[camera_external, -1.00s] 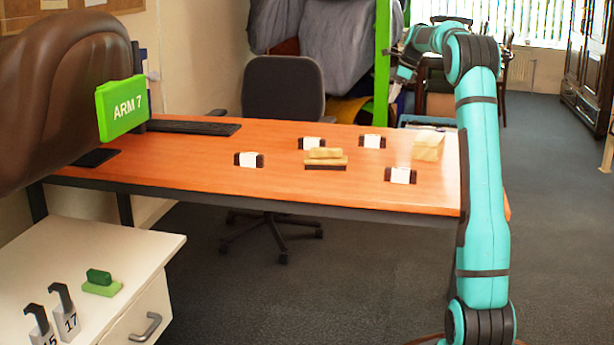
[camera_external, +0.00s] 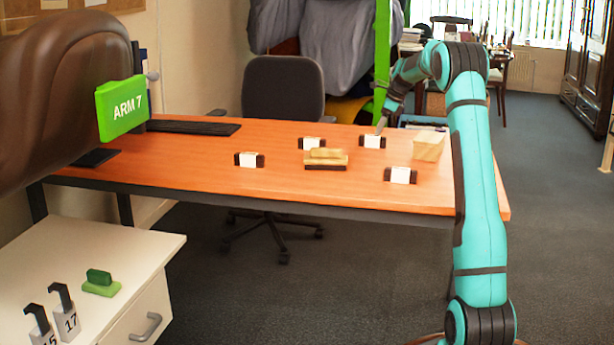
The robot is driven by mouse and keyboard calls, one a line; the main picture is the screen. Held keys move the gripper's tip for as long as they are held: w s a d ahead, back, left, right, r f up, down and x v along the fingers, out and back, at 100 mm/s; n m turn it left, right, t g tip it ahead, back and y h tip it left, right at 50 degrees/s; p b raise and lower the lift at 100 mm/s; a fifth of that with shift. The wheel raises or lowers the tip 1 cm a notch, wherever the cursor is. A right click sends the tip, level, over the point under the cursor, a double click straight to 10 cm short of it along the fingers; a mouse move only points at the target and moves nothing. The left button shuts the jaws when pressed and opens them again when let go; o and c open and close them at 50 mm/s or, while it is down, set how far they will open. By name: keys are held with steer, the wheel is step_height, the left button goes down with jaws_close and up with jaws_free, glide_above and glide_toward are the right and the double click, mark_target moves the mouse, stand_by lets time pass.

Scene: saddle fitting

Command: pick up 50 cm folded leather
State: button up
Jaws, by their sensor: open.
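Several dark folded leather pieces with white labels lie on the orange table: one at the left (camera_external: 249,160), one at the back middle (camera_external: 312,143), one at the back right (camera_external: 372,142) and one at the front right (camera_external: 400,175). The label writing is too small to read, so I cannot tell which is 50 cm. My gripper (camera_external: 380,128) is open, pointing down just above or behind the back right leather piece. It appears empty. I cannot tell whether it touches the piece.
A wooden block on a dark base (camera_external: 326,159) stands mid-table, and a pale wooden block (camera_external: 428,146) at the right. A keyboard (camera_external: 190,127) lies at the back left. A green post (camera_external: 382,60) rises behind the table. A white cabinet (camera_external: 85,255) holds green blocks and numbered hooks.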

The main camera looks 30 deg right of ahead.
mark_target(373, 136)
steer(key=shift+a+x, duration=0.15)
steer(key=shift+x, duration=1.2)
steer(key=shift+a+x, duration=0.15)
steer(key=shift+x, duration=1.25)
steer(key=shift+w+r, duration=0.15)
steer(key=shift+c, duration=0.2)
jaws_close()
